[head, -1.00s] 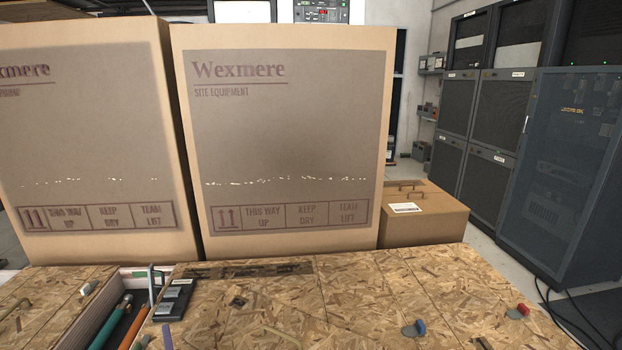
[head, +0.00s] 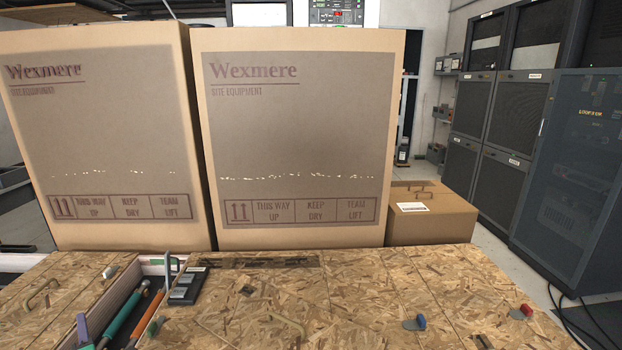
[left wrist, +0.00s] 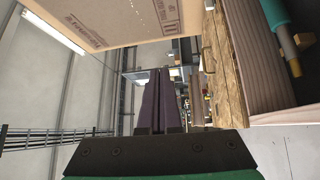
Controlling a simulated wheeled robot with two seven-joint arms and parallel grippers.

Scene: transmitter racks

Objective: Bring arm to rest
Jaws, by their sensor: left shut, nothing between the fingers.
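The purple fingertip of my left gripper (head: 83,329) shows low at the left in the head view, by the near left side of a tool tray. In the left wrist view its two purple fingers (left wrist: 160,76) lie together, shut with nothing between them. Tray wall (left wrist: 238,65) and a teal-handled tool (left wrist: 280,30) show to the right of the fingers there. Most of my left arm is outside the head view. My right gripper is not in view.
The tool tray (head: 104,300) is set at the chipboard bench (head: 390,290). Large cartons (head: 300,140) (head: 105,130) stand behind, with a smaller carton (head: 435,220) at right. Grey racks (head: 575,180) stand far right. Small red and blue parts lie on the bench.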

